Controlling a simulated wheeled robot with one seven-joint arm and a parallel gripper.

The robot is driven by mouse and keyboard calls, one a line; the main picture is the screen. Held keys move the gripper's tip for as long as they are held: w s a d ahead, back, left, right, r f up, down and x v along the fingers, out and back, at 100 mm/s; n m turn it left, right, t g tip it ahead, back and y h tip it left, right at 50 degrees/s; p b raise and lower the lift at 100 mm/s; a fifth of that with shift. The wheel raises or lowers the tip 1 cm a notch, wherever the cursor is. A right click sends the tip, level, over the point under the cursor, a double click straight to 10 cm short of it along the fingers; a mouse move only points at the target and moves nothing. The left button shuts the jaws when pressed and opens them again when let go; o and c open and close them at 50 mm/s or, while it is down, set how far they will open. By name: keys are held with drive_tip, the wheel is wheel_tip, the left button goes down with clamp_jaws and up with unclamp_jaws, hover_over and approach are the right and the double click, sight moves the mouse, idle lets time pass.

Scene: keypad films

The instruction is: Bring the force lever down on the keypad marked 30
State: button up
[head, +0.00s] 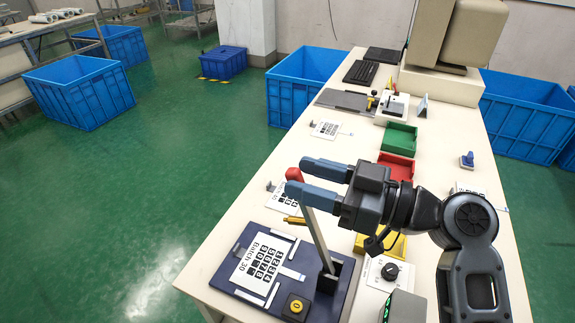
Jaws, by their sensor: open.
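The keypad film marked "Batch 30" (262,262) lies on a dark blue base plate (232,301) at the near end of the table. The force lever (318,238) is a grey bar with a red knob (293,174); it stands raised and leaning, its foot at a black bracket (340,275) on the plate's right side. My gripper (301,176) is open, its two blue-grey fingers pointing left. The red knob shows between the fingertips; I cannot tell whether they touch it.
A yellow button (296,306) sits at the plate's front. A dial box (376,287) stands to the right. Yellow (400,252), red (399,158) and green (401,131) trays line the table. Other films (326,130) lie farther back. Blue crates (80,92) stand on the floor.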

drive_tip(key=shift+p+x, duration=0.45)
drive_tip(key=shift+x, duration=1.65)
drive_tip(key=shift+c, duration=0.2)
clamp_jaws()
